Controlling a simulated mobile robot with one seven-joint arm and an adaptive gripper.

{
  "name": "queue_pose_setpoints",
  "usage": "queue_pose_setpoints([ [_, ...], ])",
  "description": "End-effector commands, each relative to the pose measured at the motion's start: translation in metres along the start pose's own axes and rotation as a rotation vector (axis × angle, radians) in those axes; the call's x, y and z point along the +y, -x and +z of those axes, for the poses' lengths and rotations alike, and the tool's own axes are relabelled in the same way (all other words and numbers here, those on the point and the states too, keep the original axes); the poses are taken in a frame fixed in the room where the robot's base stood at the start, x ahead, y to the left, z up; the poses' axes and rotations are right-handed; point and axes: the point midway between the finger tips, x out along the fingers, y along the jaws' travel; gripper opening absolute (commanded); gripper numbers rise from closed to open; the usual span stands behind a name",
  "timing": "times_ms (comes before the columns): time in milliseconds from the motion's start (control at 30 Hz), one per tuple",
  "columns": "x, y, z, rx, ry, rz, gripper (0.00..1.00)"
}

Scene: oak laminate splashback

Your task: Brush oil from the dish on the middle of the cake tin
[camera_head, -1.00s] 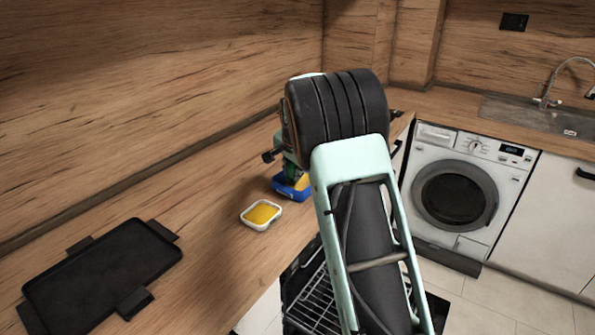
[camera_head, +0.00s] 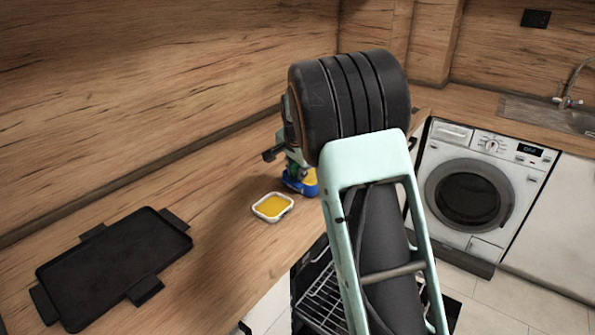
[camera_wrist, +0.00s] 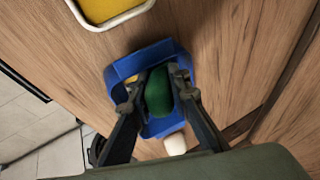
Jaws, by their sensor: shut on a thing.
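A flat black tin (camera_head: 115,262) with side tabs lies on the counter at the left in the head view. A small white dish of yellow oil (camera_head: 272,207) sits between it and my gripper; its edge also shows at the top of the wrist view (camera_wrist: 110,10). A blue holder (camera_head: 299,186) stands just beyond the dish. My gripper (camera_wrist: 158,88) points down over this holder (camera_wrist: 150,50) and is shut on a green handle (camera_wrist: 158,92), which looks like the brush. The brush head is hidden.
A wooden splashback (camera_head: 150,80) runs along the back of the counter. An open dishwasher rack (camera_head: 322,300) is below the front edge. A washing machine (camera_head: 480,190) and sink (camera_head: 550,112) are at the right. The counter between tin and dish is clear.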

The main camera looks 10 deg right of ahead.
Motion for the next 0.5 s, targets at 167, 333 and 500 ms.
queue_pose_setpoints([
  [167, -0.003, 0.007, -0.003, 0.000, 0.000, -0.001, 0.00],
  [333, -0.009, 0.023, -0.009, 0.000, 0.000, -0.001, 0.00],
  [500, -0.015, 0.038, -0.016, 0.001, 0.000, -0.002, 0.00],
])
